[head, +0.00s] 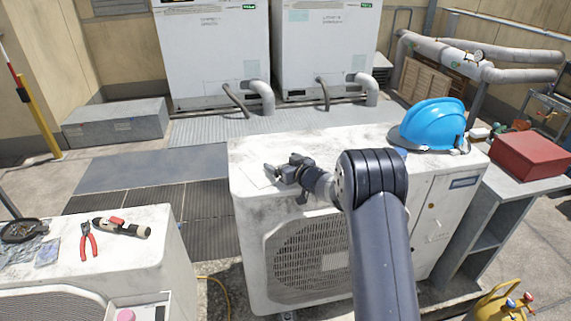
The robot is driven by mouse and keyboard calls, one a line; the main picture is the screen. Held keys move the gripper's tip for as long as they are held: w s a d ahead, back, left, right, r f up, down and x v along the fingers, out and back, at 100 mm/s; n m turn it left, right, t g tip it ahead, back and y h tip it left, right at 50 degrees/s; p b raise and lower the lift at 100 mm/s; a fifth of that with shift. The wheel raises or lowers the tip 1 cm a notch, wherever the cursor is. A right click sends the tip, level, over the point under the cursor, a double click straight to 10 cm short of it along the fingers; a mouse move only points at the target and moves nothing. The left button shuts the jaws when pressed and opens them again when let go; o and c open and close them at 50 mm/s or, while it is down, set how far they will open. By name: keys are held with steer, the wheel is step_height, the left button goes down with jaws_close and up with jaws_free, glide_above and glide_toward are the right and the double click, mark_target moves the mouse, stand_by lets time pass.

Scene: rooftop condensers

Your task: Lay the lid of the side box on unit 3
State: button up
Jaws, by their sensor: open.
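A weathered white condenser unit (250,230) with a round fan grille stands in the middle. No number that marks it as unit 3 is readable. Its right front part has panels (437,212) with a dark label and a small orange-brown latch. I cannot make out a separate side-box lid for certain. My gripper (271,172) is open, low over the left part of the white top, pointing left. I see nothing clearly between its fingers. My arm hides part of the unit's top and front.
A blue hard hat (432,124) sits on the top's right end. A red box (530,155) stands on a grey stand at right. Red pliers (88,240) and a torch-like tool (122,228) lie on the left unit (145,262). Two tall white units stand behind. Pipes run at back right.

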steer(key=shift+r, duration=0.1)
steer(key=b+v, duration=0.2)
steer(key=v, duration=1)
steer(key=shift+b, duration=0.3)
